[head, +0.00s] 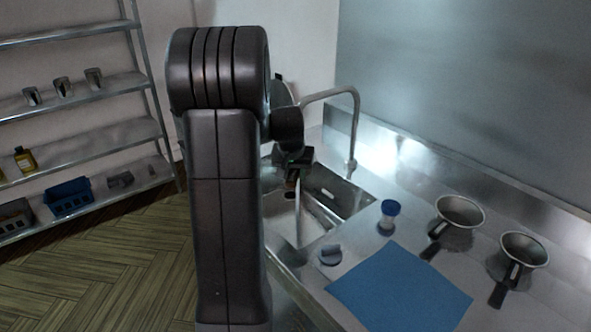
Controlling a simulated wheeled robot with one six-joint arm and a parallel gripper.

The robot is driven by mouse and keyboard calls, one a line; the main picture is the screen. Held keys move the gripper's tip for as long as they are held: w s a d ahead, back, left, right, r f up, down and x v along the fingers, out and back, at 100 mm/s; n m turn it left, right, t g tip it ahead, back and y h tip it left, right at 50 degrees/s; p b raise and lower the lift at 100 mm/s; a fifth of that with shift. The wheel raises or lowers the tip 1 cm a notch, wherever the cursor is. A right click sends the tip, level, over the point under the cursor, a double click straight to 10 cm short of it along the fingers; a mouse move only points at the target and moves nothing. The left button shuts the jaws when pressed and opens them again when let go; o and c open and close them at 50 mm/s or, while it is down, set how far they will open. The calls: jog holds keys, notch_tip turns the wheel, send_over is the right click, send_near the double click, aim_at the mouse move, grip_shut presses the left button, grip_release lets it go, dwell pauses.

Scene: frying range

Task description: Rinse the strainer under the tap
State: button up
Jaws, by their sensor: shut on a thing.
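My gripper (292,178) is over the sink (325,190), pointing down and partly hidden by my own arm. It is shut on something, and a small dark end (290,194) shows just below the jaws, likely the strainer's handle. The strainer's bowl cannot be made out. The tap (353,130) stands at the back of the sink, and its curved spout reaches left toward my gripper. The spout's end is hidden. A thin pale vertical streak (298,222) below the gripper looks like running water.
Two metal pans with dark handles, one nearer the sink (460,211) and one farther right (524,249), sit on the counter. A blue-lidded jar (388,214), a small grey item (330,255) and a blue mat (400,290) lie nearby. A shelf rack (75,95) stands left.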

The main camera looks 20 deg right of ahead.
jog(key=shift+d, duration=0.25)
jog(key=shift+a, duration=0.1)
jog(key=shift+w+a, duration=0.1)
jog(key=shift+a, duration=0.4)
jog(key=shift+d, duration=0.1)
jog(key=shift+d, duration=0.5)
jog(key=shift+s, duration=0.2)
jog(key=s+a+b, duration=0.1)
jog(key=s+b, duration=0.1)
jog(key=s, duration=0.5)
jog(key=shift+s+a, duration=0.35)
jog(key=shift+a, duration=0.05)
dwell(1.2)
